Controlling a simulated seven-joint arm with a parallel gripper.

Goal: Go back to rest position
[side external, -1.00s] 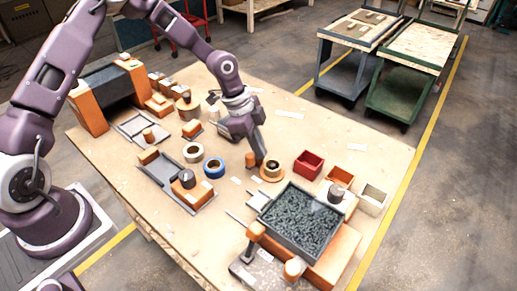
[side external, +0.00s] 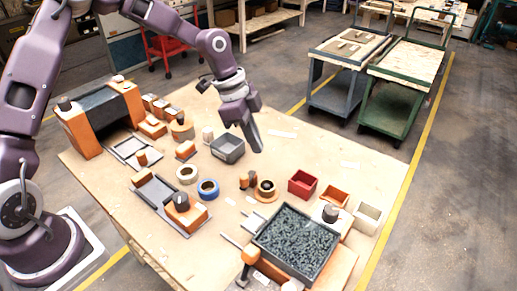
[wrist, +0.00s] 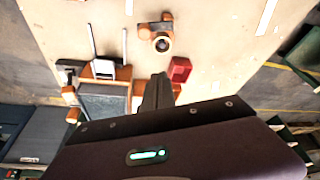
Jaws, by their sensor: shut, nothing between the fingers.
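My gripper (side external: 257,147) is shut and empty. It is raised above the wooden table (side external: 330,160), clear of everything on it. In the wrist view the shut fingers (wrist: 158,92) point down over the table. Below and a little to the right of the gripper in the side view, a round piece with a dark centre (side external: 265,186) stands on an orange disc. A small orange-brown block (side external: 248,180) stands beside it. A grey open box (side external: 228,148) sits left of the fingers.
A red bin (side external: 302,184), an orange bin (side external: 334,196) and a white bin (side external: 367,215) stand at the right. A dark tray of grey bits (side external: 295,238) is at the front. Tape rolls (side external: 208,189) lie mid-table. Carts (side external: 408,85) stand behind, apart from the table.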

